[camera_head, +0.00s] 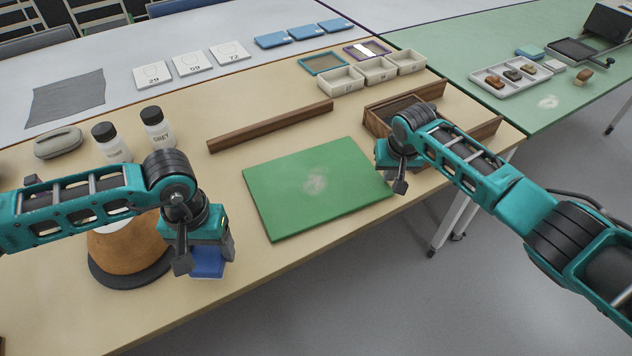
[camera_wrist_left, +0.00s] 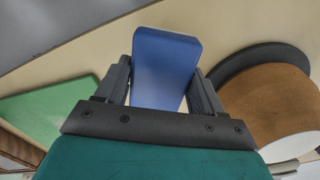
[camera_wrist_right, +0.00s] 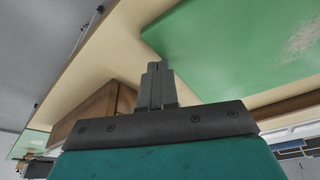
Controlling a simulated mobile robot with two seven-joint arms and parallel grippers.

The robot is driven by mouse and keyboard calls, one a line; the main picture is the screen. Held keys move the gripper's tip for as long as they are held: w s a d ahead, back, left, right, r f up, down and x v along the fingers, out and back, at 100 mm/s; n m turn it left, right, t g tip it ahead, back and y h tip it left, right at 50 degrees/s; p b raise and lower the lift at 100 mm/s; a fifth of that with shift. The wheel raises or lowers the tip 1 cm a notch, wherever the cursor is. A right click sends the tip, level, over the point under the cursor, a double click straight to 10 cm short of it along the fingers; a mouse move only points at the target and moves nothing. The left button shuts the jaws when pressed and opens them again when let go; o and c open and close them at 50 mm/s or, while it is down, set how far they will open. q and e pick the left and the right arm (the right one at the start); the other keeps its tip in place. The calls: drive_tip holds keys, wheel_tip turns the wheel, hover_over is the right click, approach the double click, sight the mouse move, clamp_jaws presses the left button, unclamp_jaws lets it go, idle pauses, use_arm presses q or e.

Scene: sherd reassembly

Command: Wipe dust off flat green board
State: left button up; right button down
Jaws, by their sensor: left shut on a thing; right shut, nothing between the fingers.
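The flat green board (camera_head: 290,200) lies on the tan table, with a pale patch of dust (camera_head: 315,182) near its middle. The dust also shows in the right wrist view (camera_wrist_right: 303,40). My left gripper (camera_head: 205,262) is shut on a blue block (camera_wrist_left: 165,62), perhaps a sponge, and holds it left of the board near the table's front edge. The block also shows in the head view (camera_head: 207,263). My right gripper (camera_wrist_right: 155,75) is shut and empty, by the board's right edge and in front of a wooden tray.
A brown pot-like object (camera_head: 128,248) on a dark ring stands beside my left gripper. A wooden bar (camera_head: 270,126) lies behind the board. The open wooden tray (camera_head: 440,92) is to its right. Two bottles (camera_head: 157,128) stand at the left.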

use_arm(q)
wheel_tip(320, 180, up, 3)
drive_tip(key=p, duration=0.3)
drive_tip(key=shift+r, duration=0.15)
use_arm(e)
wheel_tip(320, 180, up, 3)
use_arm(q)
drive_tip(key=shift+r+p, duration=0.25)
drive_tip(key=shift+p, duration=0.2)
use_arm(e)
wheel_tip(320, 180, up, 3)
drive_tip(key=shift+f, duration=0.1)
